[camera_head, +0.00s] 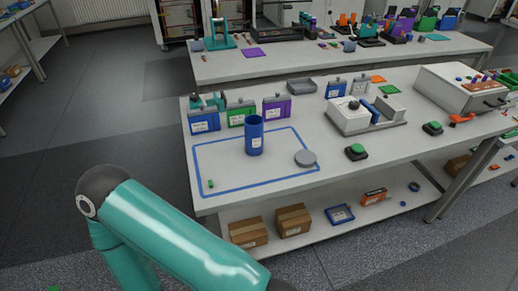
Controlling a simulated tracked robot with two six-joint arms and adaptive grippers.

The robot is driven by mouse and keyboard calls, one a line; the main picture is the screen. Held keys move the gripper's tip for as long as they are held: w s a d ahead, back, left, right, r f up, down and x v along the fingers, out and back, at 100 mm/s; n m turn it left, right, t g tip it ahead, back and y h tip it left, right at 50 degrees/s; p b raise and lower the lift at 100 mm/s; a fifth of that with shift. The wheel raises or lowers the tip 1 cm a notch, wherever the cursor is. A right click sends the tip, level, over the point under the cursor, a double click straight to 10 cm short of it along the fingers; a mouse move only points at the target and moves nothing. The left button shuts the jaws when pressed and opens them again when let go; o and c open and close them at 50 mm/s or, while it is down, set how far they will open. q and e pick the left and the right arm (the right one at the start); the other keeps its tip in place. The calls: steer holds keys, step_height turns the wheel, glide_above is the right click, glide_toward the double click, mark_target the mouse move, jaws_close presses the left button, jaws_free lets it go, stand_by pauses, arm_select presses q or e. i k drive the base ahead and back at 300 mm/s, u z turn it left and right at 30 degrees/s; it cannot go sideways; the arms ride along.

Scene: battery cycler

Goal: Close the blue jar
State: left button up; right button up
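A round grey disc (306,157), which looks like a lid, lies flat to the right of the jar, over the right line of the outline, apart from the jar. A teal arm link of mine crosses the lower left of the view. Neither of my grippers shows.
The blue outline (195,168) has bare bench inside it, with a small green piece (211,184) at its front left. Blue (204,122), green (238,118) and purple (277,107) boxes stand behind the jar. A white device (352,116) and a green button (356,150) are to the right.

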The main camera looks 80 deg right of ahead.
mark_target(254, 124)
steer(key=z, duration=0.1)
steer(key=k, duration=2.3)
steer(key=z, duration=1.1)
steer(key=i, duration=1)
steer(key=u, duration=0.05)
